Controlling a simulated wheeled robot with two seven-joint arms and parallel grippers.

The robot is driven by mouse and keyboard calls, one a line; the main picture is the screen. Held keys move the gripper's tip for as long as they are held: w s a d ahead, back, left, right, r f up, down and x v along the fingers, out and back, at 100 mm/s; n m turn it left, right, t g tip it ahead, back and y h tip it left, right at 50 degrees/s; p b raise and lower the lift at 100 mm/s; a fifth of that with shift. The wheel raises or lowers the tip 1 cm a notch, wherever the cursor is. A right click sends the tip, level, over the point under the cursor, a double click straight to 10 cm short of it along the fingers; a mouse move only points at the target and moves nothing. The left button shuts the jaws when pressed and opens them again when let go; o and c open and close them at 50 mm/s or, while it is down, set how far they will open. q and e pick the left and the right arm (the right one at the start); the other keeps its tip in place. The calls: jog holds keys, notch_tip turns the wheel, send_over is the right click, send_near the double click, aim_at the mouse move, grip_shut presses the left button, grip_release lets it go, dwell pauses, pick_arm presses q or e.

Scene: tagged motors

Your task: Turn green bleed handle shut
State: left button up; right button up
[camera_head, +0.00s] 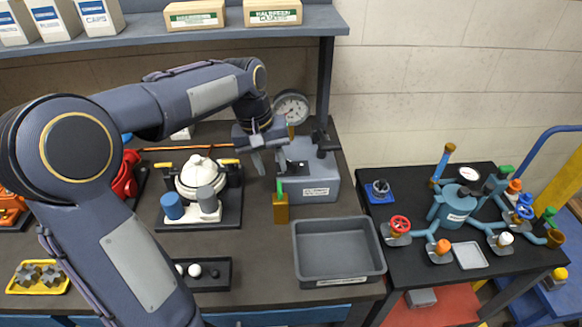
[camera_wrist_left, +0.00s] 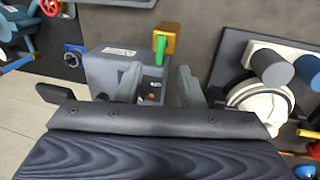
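The green bleed handle (camera_head: 279,187) stands up from a brass block (camera_head: 281,209) at the front left of the grey gauge unit (camera_head: 312,183). In the left wrist view the green handle (camera_wrist_left: 160,49) and brass block (camera_wrist_left: 171,38) lie beyond the fingertips, between their lines. My left gripper (camera_head: 269,165) is open and empty, pointing down just above and behind the handle, apart from it. Its two fingers also show in the left wrist view (camera_wrist_left: 159,83). My right gripper is not in view.
A round gauge (camera_head: 292,108) stands behind the unit. A grey bin (camera_head: 338,282) sits in front, and a black tray (camera_head: 185,224) with a white pot (camera_head: 200,178) is at left. A side table (camera_head: 385,263) holds a blue manifold (camera_head: 455,207) with coloured valves.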

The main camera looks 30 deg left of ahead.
aim_at(280, 193)
pick_arm(q)
jog(key=x, duration=0.7)
jog(key=shift+s+f, duration=0.1)
jog(key=shift+f, duration=0.15)
grip_shut()
